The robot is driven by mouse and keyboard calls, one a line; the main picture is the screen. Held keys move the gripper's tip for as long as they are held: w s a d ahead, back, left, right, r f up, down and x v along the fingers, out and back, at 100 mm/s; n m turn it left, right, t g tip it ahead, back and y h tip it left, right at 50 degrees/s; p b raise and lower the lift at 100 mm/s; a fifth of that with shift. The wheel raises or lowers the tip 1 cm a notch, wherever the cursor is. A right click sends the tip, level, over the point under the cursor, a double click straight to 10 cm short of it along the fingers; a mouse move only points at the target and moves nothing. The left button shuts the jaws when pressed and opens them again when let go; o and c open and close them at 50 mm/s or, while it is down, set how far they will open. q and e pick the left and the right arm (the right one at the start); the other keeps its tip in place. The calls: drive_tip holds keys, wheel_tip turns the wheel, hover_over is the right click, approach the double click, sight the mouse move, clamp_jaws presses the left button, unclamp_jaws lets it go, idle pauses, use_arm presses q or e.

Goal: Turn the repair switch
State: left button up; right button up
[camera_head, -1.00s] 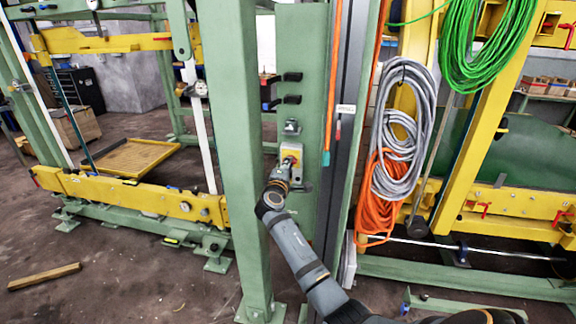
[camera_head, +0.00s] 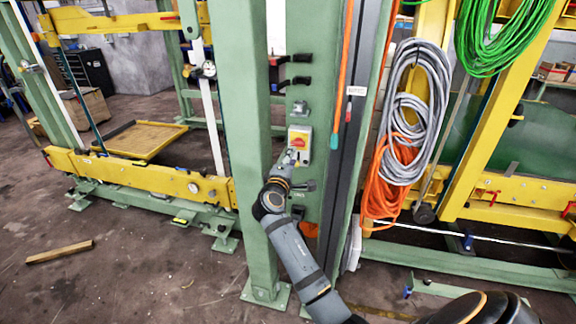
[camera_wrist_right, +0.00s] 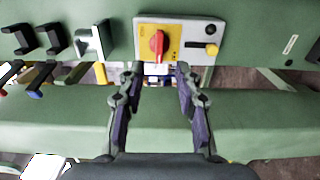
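The repair switch appears to be the red rotary knob (camera_wrist_right: 158,46) on a yellow plate in the right wrist view. In the head view it is the red and yellow switch box (camera_head: 300,140) on the green post. The knob's handle stands roughly upright in the wrist view. My right gripper (camera_wrist_right: 158,74) is open, its two fingers spread and empty, with the knob just past the tips and between them. In the head view the right gripper (camera_head: 290,160) is just below the box; its fingertips are hard to make out. My left gripper is out of view.
Grey cable coils (camera_head: 408,115) and an orange hose (camera_head: 385,180) hang right of the post.

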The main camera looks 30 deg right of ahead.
drive_tip(key=v, duration=0.5)
drive_tip(key=shift+d, duration=0.1)
drive_tip(key=a+f+n+g+y, duration=0.1)
drive_tip(key=a+f+y, duration=0.15)
drive_tip(key=f, duration=1.05)
drive_tip(key=a+f+y, duration=0.2)
drive_tip(key=f+y, duration=0.2)
drive_tip(key=f, duration=0.8)
drive_tip(key=s+a+f+m+g+y, duration=0.1)
drive_tip(key=s+f+g, duration=0.1)
drive_tip(key=s+f, duration=0.5)
drive_tip(key=s+a+f+g+y, duration=0.1)
drive_tip(key=s+a+f+y, duration=0.15)
drive_tip(key=f, duration=0.95)
drive_tip(key=s+f+m+g+y, duration=0.1)
drive_tip(key=s+f+m+g, duration=0.25)
drive_tip(key=s+f, duration=1.2)
drive_tip(key=s+f+m+g, duration=0.1)
drive_tip(key=s+f+m, duration=0.1)
drive_tip(key=s, duration=1)
drive_tip(key=s+f+m+g+y, duration=0.1)
drive_tip(key=s+f+m+g, duration=0.1)
drive_tip(key=s, duration=1.1)
drive_tip(key=shift+d+f+m, duration=0.4)
drive_tip(key=shift+f+m, duration=0.15)
drive_tip(key=shift+f, duration=0.3)
